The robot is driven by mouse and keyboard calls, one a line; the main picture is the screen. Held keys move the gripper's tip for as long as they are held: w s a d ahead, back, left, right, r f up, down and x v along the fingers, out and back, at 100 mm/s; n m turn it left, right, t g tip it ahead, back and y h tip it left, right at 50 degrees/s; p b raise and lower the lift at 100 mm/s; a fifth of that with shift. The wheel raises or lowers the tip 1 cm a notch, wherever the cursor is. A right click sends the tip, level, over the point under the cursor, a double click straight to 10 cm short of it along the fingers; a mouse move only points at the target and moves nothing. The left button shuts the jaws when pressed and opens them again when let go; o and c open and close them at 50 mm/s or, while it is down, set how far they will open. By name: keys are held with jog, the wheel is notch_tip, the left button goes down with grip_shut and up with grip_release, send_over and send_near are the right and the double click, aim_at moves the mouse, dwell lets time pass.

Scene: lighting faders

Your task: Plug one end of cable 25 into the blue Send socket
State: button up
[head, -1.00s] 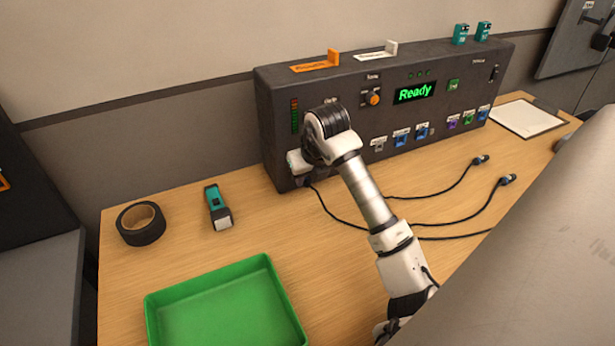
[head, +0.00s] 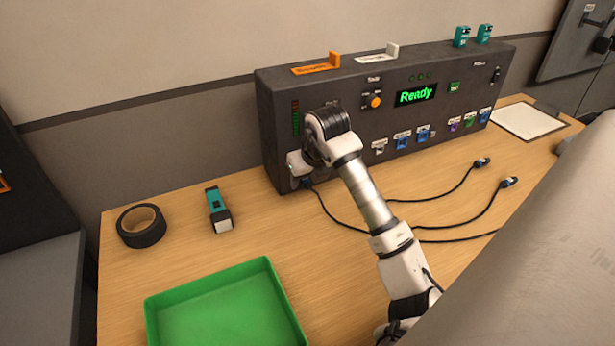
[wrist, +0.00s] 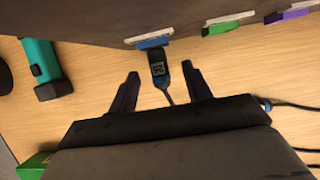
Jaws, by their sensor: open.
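In the head view my gripper (head: 299,163) is at the console's lower left front and hides the sockets there. Blue shows just below it.
Green (wrist: 228,24) and purple (wrist: 287,14) tabs lie right of the blue one. Loose cable ends (head: 482,162) rest on the table at right. A teal flashlight (head: 218,209), tape roll (head: 141,226) and green tray (head: 215,300) are at left, with bare table between.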

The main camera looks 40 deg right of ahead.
jog(key=b+v, duration=0.2)
jog(key=v, duration=1.2)
jog(key=shift+s+f, duration=0.1)
jog(key=shift+f, duration=0.05)
